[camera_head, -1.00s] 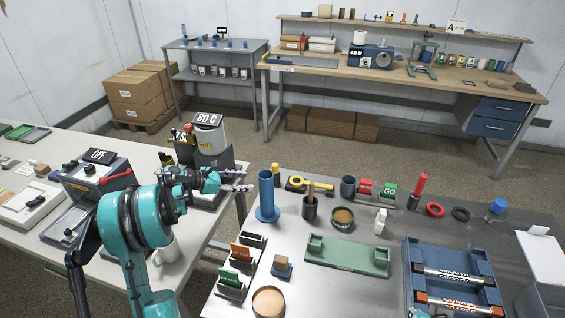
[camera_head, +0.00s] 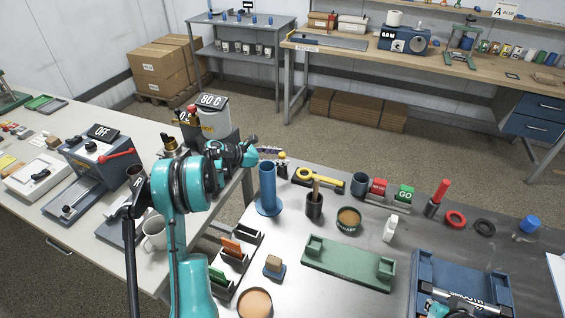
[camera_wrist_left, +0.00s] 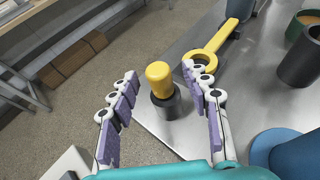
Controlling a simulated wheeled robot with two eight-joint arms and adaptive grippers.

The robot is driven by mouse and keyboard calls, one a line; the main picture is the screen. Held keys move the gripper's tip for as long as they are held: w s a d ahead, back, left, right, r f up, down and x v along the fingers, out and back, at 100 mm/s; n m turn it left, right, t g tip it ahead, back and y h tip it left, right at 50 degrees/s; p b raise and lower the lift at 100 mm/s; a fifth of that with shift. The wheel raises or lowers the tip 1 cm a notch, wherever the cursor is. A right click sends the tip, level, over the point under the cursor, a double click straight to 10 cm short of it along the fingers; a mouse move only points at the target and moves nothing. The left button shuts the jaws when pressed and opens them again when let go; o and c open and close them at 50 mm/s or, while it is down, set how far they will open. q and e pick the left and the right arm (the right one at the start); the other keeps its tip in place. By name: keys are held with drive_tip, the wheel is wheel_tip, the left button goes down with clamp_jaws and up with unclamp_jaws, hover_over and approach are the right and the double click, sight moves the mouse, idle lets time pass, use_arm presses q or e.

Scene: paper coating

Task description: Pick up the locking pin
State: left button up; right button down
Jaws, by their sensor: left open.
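A pin with a yellow rounded head (camera_wrist_left: 159,78), which looks like the locking pin, stands upright in a dark round holder (camera_wrist_left: 167,103) at the table's corner. In the head view its yellow head (camera_head: 282,156) shows just by my left fingertips. My left gripper (camera_head: 268,151) is open and empty. In the wrist view the pin stands between the two spread purple-padded fingers (camera_wrist_left: 165,90), apart from both. A small part of what looks like my right gripper (camera_head: 436,307) shows at the bottom edge; its jaws cannot be made out.
A yellow ring-ended tool (camera_wrist_left: 217,57) lies close beside the right finger. A blue cylinder on a round base (camera_head: 268,190) stands near the pin. A dark cup with a handle in it (camera_head: 314,206) and a green cradle (camera_head: 345,262) are farther right. Open floor lies beyond the table edge.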

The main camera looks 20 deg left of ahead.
use_arm(q)
drive_tip(key=shift+x, duration=0.95)
drive_tip(key=shift+a, duration=0.1)
clamp_jaws()
drive_tip(key=shift+r, duration=0.15)
